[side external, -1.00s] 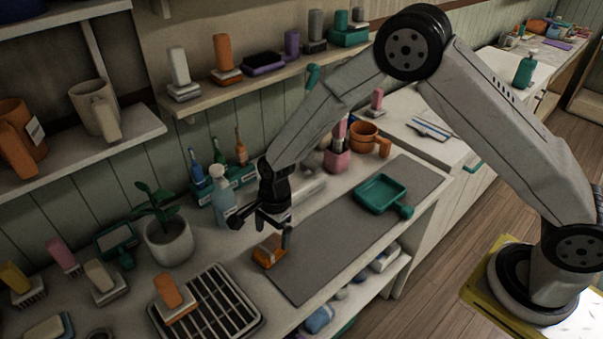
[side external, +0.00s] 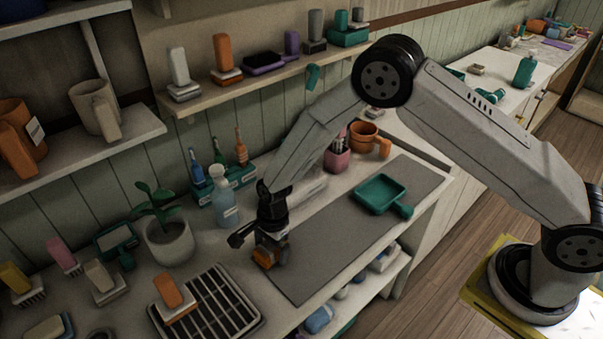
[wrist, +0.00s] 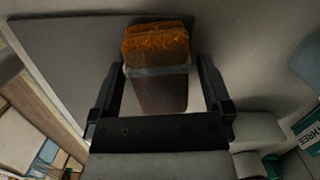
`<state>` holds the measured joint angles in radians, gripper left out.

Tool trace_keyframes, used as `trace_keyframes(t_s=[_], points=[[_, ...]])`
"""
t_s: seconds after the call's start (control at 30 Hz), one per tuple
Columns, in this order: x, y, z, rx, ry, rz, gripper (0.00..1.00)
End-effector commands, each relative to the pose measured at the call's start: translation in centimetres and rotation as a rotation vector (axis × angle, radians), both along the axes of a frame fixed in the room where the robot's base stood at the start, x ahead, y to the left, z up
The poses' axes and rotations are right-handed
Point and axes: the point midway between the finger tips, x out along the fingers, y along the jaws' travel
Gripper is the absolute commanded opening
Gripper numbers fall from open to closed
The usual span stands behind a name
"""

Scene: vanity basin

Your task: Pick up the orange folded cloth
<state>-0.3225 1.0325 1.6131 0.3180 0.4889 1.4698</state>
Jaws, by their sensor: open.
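The orange folded cloth (wrist: 158,72) has a pale band around it and lies on the counter by the left end of the grey mat. In the side external view the cloth (side external: 263,258) is partly hidden by my gripper (side external: 268,257). My gripper is low, right at the cloth. In the wrist view my gripper (wrist: 158,82) is open, with one finger on each side of the cloth. Gaps show between the fingers and the cloth.
A black drying rack (side external: 205,307) stands to the left, with an orange-handled brush (side external: 170,291) on it. A potted plant (side external: 168,241) and a spray bottle (side external: 223,200) stand behind. The grey mat (side external: 335,230) is mostly clear, with a teal dustpan (side external: 380,193) at its far end.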

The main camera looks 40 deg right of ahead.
Motion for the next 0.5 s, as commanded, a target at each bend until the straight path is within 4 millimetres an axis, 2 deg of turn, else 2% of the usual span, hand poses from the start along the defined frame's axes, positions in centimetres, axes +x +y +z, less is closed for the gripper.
trace_keyframes(t_s=[0.4, 0.43, 0.5], points=[[0.01, 0.0, 0.04, 0.0, 0.0, -0.001, 1.0], [0.01, 0.0, 0.04, 0.0, 0.0, -0.001, 0.97], [0.01, -0.01, 0.04, 0.0, 0.0, -0.001, 0.75]])
